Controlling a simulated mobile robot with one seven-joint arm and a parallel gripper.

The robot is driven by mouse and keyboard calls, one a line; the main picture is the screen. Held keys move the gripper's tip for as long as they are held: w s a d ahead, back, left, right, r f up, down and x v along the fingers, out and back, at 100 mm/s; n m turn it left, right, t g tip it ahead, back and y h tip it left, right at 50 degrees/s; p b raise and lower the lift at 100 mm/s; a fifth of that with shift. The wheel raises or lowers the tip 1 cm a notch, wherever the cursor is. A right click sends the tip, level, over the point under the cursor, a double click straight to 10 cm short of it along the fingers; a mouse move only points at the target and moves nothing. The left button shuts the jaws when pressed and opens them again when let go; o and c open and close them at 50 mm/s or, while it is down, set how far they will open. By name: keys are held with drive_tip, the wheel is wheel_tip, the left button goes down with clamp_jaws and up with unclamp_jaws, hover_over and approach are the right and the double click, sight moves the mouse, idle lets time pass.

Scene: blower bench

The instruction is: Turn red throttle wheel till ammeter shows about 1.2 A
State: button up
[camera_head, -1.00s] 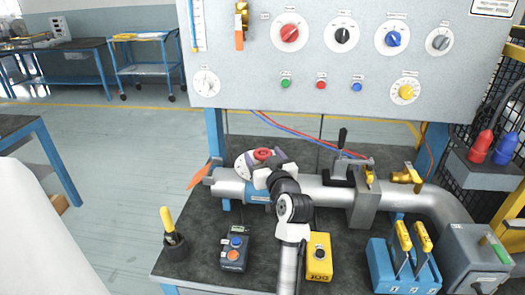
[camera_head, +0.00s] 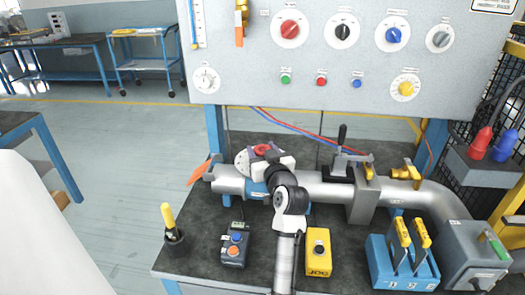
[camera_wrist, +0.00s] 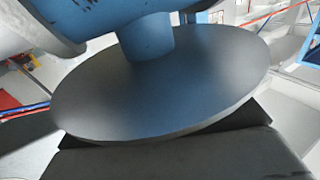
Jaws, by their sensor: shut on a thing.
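The red throttle wheel (camera_head: 262,150) sits on top of the grey pipe's blue section, above a round pale plate (camera_head: 243,162). My gripper (camera_head: 269,156) is at the wheel's near right side and is shut on it, though the fingertips are mostly hidden. In the wrist view a large grey disc (camera_wrist: 170,85) on a blue stem (camera_wrist: 147,38) fills the picture, and the red wheel is not visible. A white round gauge (camera_head: 205,79) at the panel's lower left looks like the ammeter. Its label and needle reading are too small to read.
A black clamp lever (camera_head: 341,137) and a brass valve (camera_head: 404,175) stand right of the wheel. An orange flap (camera_head: 198,173) is at the pipe's left end. A button box (camera_head: 235,245) and a yellow JOG box (camera_head: 318,252) are on the near bench.

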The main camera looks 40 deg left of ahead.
drive_tip(key=shift+t+p, duration=0.3)
drive_tip(key=shift+m+t+h+p, duration=0.85)
drive_tip(key=shift+m+t+h, duration=0.35)
drive_tip(key=shift+m+t, duration=0.1)
drive_tip(key=shift+f+m+t+h+b, duration=0.1)
drive_tip(key=shift+m+t+h+b, duration=0.5)
drive_tip(key=shift+m+t+h, duration=0.65)
drive_tip(key=shift+m+h+b, duration=0.25)
drive_tip(key=shift+h+b, duration=0.15)
drive_tip(key=shift+h, duration=0.15)
drive_tip(key=shift+t+h, duration=0.25)
drive_tip(key=shift+h, duration=0.15)
drive_tip(key=o, duration=1)
drive_tip(key=shift+s, duration=0.1)
